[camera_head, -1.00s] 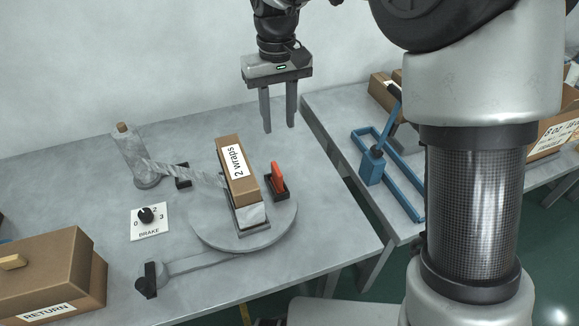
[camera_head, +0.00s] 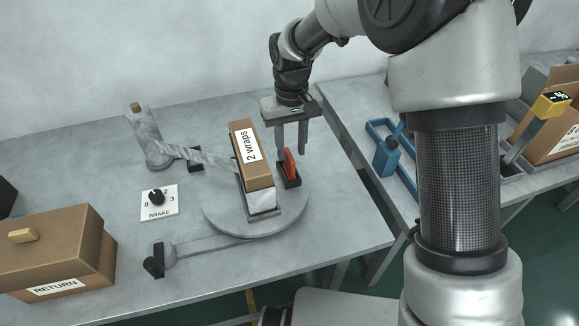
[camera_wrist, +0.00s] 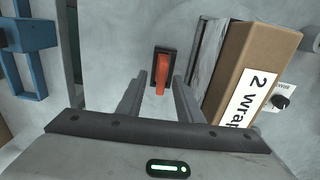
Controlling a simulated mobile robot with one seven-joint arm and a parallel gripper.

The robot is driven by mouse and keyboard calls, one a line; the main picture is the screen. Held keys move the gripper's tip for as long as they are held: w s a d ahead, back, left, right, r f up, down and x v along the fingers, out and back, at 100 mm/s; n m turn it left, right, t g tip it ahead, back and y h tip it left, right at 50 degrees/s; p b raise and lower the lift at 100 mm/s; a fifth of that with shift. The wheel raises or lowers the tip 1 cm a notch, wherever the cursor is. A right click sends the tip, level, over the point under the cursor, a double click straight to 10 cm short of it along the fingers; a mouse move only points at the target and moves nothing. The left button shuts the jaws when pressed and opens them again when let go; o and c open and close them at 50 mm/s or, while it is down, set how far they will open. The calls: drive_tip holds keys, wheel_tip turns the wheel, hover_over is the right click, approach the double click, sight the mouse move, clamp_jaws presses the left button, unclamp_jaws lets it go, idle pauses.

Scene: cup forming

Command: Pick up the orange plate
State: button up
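The orange plate (camera_head: 290,166) stands upright in a small black holder (camera_head: 291,183) on the round grey turntable (camera_head: 228,220). In the wrist view the orange plate (camera_wrist: 161,75) lies ahead of and between my two fingers. My gripper (camera_head: 291,150) is open and empty, pointing down close above the orange plate. In the wrist view my gripper (camera_wrist: 161,80) shows a gap on both sides of the plate. I cannot tell whether the fingertips reach down beside the plate.
A brown box marked "2 wraps" (camera_head: 250,150) stands left of the orange plate, near my gripper. A film roll (camera_head: 149,140), a brake dial (camera_head: 158,198) and a RETURN box (camera_head: 60,245) are further left. A blue frame (camera_head: 388,155) is on the right table.

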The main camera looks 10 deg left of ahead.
sight(289, 154)
drive_tip(key=f, duration=0.4)
drive_tip(key=shift+a, duration=0.2)
drive_tip(key=shift+c, duration=0.5)
clamp_jaws()
drive_tip(key=shift+r, duration=0.1)
